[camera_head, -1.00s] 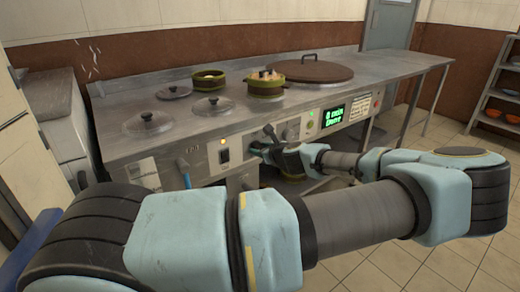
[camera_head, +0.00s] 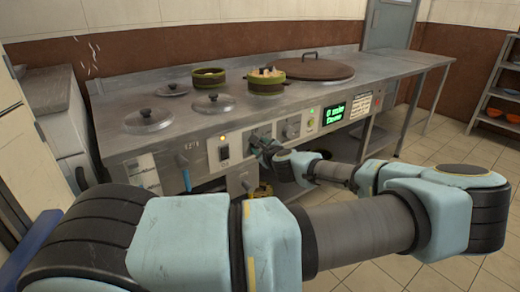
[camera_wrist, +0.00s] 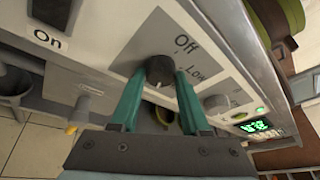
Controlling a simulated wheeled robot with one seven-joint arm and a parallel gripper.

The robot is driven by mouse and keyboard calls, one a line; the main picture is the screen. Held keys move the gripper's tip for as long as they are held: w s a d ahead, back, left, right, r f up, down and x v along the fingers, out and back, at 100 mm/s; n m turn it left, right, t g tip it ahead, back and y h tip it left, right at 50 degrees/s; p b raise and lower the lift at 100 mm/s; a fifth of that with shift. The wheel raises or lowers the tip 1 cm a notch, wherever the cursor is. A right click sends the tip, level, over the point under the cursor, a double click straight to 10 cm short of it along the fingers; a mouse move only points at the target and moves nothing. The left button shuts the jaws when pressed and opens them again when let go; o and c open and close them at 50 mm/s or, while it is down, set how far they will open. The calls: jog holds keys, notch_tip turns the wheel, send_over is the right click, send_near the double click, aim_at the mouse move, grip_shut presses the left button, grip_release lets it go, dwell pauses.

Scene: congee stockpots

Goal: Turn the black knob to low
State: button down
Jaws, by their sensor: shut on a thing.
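The black knob (camera_wrist: 159,71) sits on a pale plate on the stove's front panel in the wrist view. The words "Off" and "Low" are printed beside it, and a small pale mark shows at its lower edge. My gripper (camera_wrist: 161,77) has its two green fingers on either side of the knob, shut on it. In the head view my gripper (camera_head: 262,146) is at the front panel, left of the green display, and mostly hides the knob.
The steel counter (camera_head: 330,93) holds several lids, a green pot (camera_head: 208,77), a filled green pot (camera_head: 265,83) and a large brown lid (camera_head: 313,67). A grey knob (camera_wrist: 215,103) and a lit green display (camera_head: 334,114) lie right of the black knob.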

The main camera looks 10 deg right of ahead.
jog(key=n+t+b, duration=0.1)
jog(key=n+h+b, duration=0.1)
jog(key=n+b, duration=0.1)
jog(key=shift+a+f+n+t, duration=0.1)
jog(key=shift+f+n+t, duration=0.2)
jog(key=shift+f+t, duration=0.1)
jog(key=n+t+b, duration=0.1)
jog(key=n+b, duration=0.2)
jog(key=b, duration=0.1)
jog(key=n+t+b, duration=0.1)
jog(key=n+b, duration=0.2)
jog(key=b, duration=0.1)
jog(key=n+t+b, duration=0.2)
jog(key=n+b, duration=0.2)
jog(key=shift+f+y+b, duration=0.25)
jog(key=shift+y+b, duration=0.05)
jog(key=shift+b, duration=0.05)
jog(key=n+b, duration=0.1)
jog(key=n, duration=0.1)
jog(key=n+t+y+b, duration=0.1)
jog(key=n+b, duration=0.1)
jog(key=shift+r+y, duration=0.2)
jog(key=shift+y, duration=0.1)
jog(key=shift+n+b, duration=0.3)
jog(key=shift+c, duration=1.9)
grip_release()
jog(key=shift+r, duration=0.1)
